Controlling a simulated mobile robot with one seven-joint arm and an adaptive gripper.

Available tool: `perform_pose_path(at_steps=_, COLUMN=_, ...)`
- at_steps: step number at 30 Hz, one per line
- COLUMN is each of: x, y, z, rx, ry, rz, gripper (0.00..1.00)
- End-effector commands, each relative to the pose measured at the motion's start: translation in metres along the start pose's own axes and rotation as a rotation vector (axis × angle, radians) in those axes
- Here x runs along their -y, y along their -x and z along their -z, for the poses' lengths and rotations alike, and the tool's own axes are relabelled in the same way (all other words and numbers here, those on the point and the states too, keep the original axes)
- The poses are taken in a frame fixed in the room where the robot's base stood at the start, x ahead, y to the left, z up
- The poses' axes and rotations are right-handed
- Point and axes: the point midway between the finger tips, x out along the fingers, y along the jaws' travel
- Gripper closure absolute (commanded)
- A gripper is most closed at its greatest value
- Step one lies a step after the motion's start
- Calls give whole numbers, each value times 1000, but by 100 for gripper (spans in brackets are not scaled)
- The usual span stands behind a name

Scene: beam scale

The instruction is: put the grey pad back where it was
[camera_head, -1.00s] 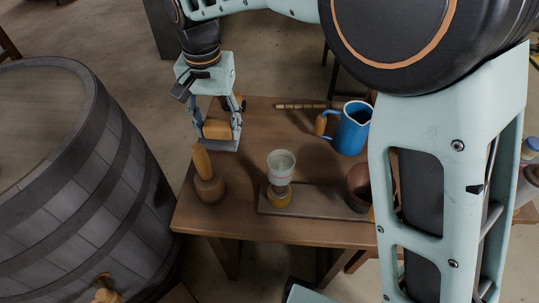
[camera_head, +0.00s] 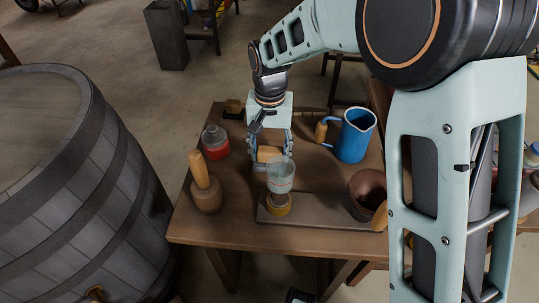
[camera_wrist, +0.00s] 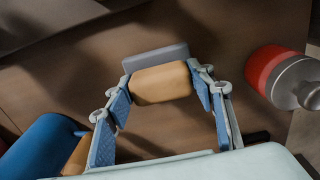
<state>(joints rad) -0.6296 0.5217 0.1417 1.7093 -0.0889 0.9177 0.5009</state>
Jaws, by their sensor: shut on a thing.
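My gripper (camera_head: 268,155) is shut on a tan wooden block (camera_wrist: 162,83) with a flat grey pad (camera_wrist: 155,58) on its far side in the wrist view. The fingers press the block's two ends. In the head view the gripper points down over the middle of the table, just behind a clear cup (camera_head: 281,174). The cup partly hides the lower side of the block, and the pad barely shows there. I cannot tell whether the pad touches the table.
A blue jug (camera_head: 354,137) stands right.

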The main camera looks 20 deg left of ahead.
Motion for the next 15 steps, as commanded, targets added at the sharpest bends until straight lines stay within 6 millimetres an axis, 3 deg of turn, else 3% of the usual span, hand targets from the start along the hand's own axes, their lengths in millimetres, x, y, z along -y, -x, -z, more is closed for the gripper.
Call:
perform_pose_path(at_steps=2, x=1, y=-10, z=0, rx=0, ry=1, rz=0, gripper=73)
perform_pose_path(at_steps=12, x=1, y=-13, z=0, rx=-1, ry=1, rz=0, gripper=73)
perform_pose_path(at_steps=13, x=1, y=-13, z=0, rx=-1, ry=1, rz=0, gripper=49)
perform_pose_path(at_steps=15, x=1, y=-12, z=0, rx=-1, ry=1, rz=1, gripper=41)
